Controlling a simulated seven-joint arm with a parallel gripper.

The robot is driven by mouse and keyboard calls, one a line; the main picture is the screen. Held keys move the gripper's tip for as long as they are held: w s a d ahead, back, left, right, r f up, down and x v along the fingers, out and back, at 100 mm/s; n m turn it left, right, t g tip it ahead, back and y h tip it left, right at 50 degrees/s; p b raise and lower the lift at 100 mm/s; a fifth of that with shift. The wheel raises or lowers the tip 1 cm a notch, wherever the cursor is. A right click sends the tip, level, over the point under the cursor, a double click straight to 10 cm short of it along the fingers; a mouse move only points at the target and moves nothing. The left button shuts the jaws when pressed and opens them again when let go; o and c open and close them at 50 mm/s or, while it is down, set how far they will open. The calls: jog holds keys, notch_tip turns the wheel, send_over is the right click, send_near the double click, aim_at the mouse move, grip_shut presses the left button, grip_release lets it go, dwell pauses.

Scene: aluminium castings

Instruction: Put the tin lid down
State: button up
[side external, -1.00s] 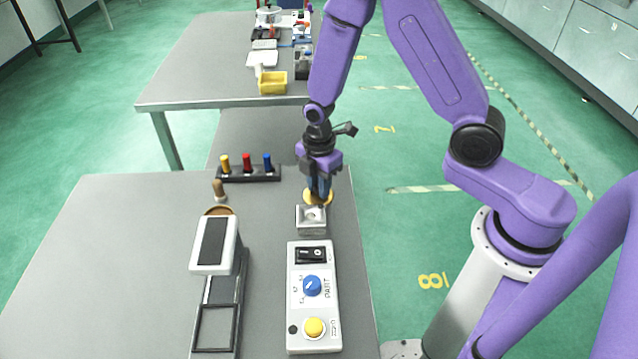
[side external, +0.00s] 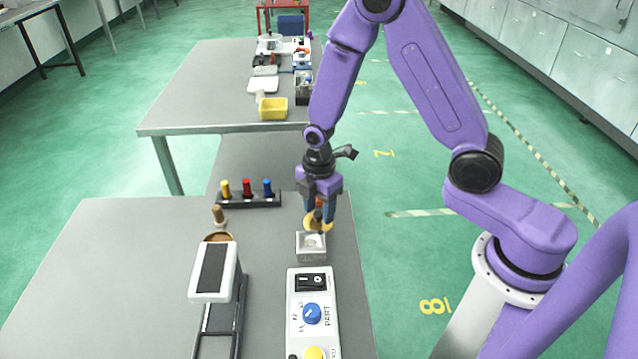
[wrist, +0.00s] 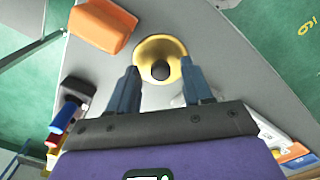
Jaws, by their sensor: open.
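The tin lid (side external: 319,226) is a round golden disc with a dark knob. In the wrist view the lid (wrist: 150,48) lies face up on the grey tabletop, its knob between my fingertips. My gripper (side external: 319,212) is open above it, pointing down, with the blue fingers on either side of the knob. In the wrist view my gripper (wrist: 159,68) shows a clear gap between each finger and the knob. Part of the lid is hidden by the fingers in the side view.
A silver square box (side external: 311,247) stands just in front of the lid, then a control panel (side external: 312,312). A rack of coloured pegs (side external: 248,199) is to the left. An orange block (wrist: 103,25) lies near the lid. The table's right edge is close.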

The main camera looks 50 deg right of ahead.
aim_at(319, 213)
notch_tip(319, 213, up, 11)
jog(key=s+r+m, duration=0.2)
jog(key=s+r, duration=0.1)
jog(key=s, duration=0.9)
jog(key=s+d+r+m, duration=0.1)
jog(key=s+r+m, duration=0.2)
jog(key=s, duration=0.9)
jog(key=shift+s+d+r, duration=0.15)
jog(key=shift+d+r, duration=0.05)
dwell(0.7)
